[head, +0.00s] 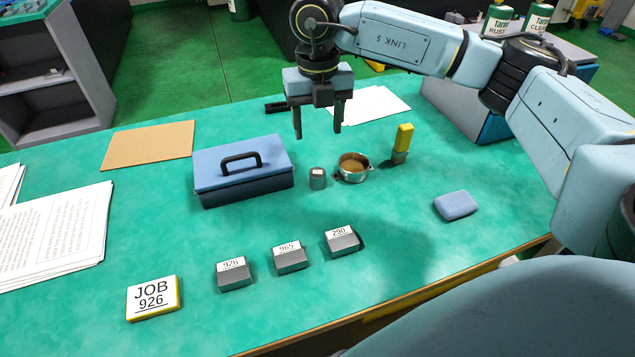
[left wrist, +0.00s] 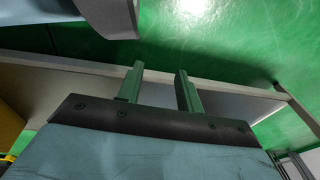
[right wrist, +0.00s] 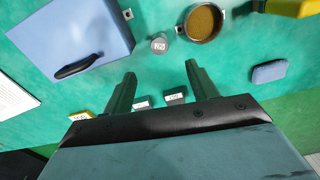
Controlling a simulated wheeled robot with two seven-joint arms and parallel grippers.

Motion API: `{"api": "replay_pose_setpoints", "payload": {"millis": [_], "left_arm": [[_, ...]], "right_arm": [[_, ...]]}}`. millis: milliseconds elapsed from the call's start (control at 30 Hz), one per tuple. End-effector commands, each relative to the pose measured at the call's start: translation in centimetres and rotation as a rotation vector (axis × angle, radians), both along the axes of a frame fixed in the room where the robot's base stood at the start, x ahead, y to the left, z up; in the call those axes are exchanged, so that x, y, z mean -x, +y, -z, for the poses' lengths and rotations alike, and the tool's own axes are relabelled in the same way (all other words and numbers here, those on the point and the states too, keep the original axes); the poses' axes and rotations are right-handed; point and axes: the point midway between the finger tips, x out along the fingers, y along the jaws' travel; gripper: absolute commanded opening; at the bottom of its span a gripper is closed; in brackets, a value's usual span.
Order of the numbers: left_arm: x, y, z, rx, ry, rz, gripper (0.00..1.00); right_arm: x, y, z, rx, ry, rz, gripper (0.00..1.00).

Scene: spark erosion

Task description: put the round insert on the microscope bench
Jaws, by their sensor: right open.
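A small grey cylinder with a white label on top, the round insert (head: 318,178), stands upright on the green table. It also shows in the right wrist view (right wrist: 159,46), ahead of the fingertips. My right gripper (head: 318,134) is open and empty, in the air above the table near the insert, not touching it. My left gripper (left wrist: 159,69) is open and empty, away from the tabletop, and shows only in the left wrist view. I cannot make out a microscope bench in these views.
A blue toolbox (head: 243,190) stands left of the insert, a metal cup (head: 341,174) with brown contents right of it. Labelled grey blocks (head: 290,263), a JOB 926 sign (head: 152,304), a yellow-topped item (head: 403,138) and a blue pad (head: 456,206) stand around.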

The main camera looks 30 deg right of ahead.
Motion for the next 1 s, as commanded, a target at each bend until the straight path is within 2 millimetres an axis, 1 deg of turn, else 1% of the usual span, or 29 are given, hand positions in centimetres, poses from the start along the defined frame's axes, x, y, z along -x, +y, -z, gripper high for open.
{"api": "replay_pose_setpoints", "payload": {"millis": [33, 100, 200, 300, 367, 433, 600, 733, 800, 1000], "left_arm": [[-0.3, 0.1, 0.1, -0.002, -0.005, 0.0, 0.36], [-0.7, 0.2, 0.0, -0.004, -0.006, -0.001, 0.36], [-1.0, 0.2, -0.2, -0.006, -0.009, -0.001, 0.36], [-1.2, 0.2, -0.4, -0.007, -0.011, -0.002, 0.36], [-1.4, 0.2, -0.5, -0.006, -0.012, -0.002, 0.36], [-1.8, 0.2, -0.8, -0.006, -0.017, -0.004, 0.36], [-3.2, -0.1, -2.0, -0.006, -0.03, -0.01, 0.36], [-4.1, -0.2, -3.0, -0.006, -0.038, -0.013, 0.36], [-4.4, -0.3, -3.5, -0.006, -0.04, -0.015, 0.36], [-4.8, -0.4, -4.1, -0.006, -0.044, -0.017, 0.36]], "right_arm": [[0.0, 0.0, 0.2, -0.001, 0.0, 0.097, 0.58], [0.1, -0.1, 0.2, -0.001, 0.0, 0.223, 0.58], [0.1, -0.2, 0.1, 0.0, 0.001, 0.353, 0.58], [0.1, -0.2, 0.0, 0.0, 0.0, 0.424, 0.58], [0.2, -0.3, 0.3, 0.001, 0.001, 0.444, 0.58], [0.2, -0.3, 1.2, 0.001, 0.003, 0.452, 0.58], [0.2, -0.3, 4.6, 0.002, 0.004, 0.45, 0.58], [0.2, -0.3, 6.8, 0.001, 0.003, 0.449, 0.58], [0.2, -0.2, 7.5, 0.001, 0.001, 0.449, 0.58], [0.2, -0.2, 8.6, 0.0, 0.001, 0.448, 0.58]]}}
